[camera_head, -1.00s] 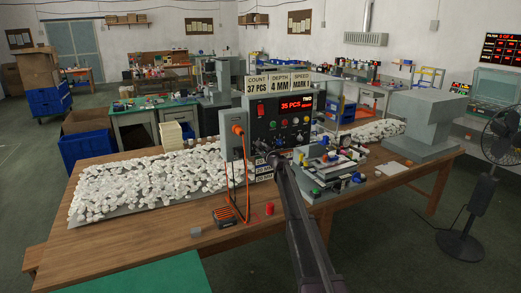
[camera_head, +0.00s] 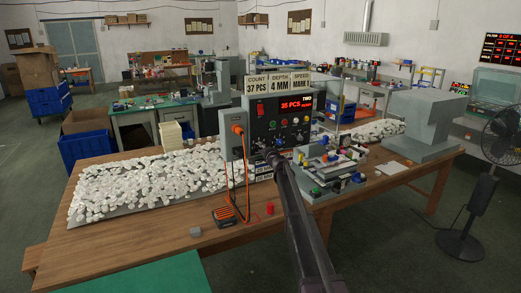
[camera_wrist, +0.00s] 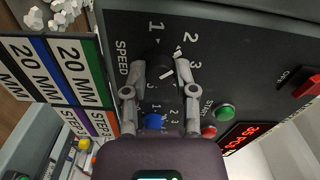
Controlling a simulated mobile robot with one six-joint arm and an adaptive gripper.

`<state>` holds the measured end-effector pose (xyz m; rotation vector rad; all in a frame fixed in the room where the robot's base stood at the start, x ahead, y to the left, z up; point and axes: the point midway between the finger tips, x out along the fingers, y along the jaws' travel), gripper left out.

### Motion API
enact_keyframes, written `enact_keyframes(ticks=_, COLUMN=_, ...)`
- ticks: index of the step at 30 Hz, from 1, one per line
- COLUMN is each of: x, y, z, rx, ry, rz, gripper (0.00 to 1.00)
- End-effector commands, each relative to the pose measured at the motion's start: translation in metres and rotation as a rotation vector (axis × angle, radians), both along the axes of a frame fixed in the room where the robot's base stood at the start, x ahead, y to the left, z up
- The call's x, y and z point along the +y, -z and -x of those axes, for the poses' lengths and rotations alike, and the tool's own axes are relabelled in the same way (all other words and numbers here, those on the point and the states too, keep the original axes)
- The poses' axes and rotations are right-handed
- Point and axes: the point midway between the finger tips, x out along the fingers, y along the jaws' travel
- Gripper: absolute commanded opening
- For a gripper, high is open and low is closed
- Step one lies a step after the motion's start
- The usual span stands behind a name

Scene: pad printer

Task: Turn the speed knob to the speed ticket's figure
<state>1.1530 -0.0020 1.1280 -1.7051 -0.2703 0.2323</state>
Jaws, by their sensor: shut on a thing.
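The speed knob (camera_wrist: 161,66) is a dark round knob on the black panel, beside the word SPEED and a scale of 1, 2 and 3 in the wrist view. My gripper (camera_wrist: 161,73) is shut on it, one finger on each side. A short white line shows between the fingertips, but I cannot tell for sure which figure the knob points to. The speed ticket (camera_head: 301,85) stands on top of the printer in the head view and reads MARK 1.
A blue knob (camera_wrist: 154,121) with its own scale lies just below the gripper in the wrist view. A green START button (camera_wrist: 225,112), a red button (camera_wrist: 209,132) and the red display (camera_wrist: 247,136) are to the right. Striped 20 MM cards (camera_wrist: 62,70) stand close on the left.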

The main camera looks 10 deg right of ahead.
Motion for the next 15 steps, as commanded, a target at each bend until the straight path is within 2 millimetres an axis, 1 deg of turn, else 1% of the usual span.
enact_keyframes(ticks=15, x=0.0008, y=0.0007, z=-0.0008, rx=-0.151, ry=0.0, rz=0.466, gripper=0.0)
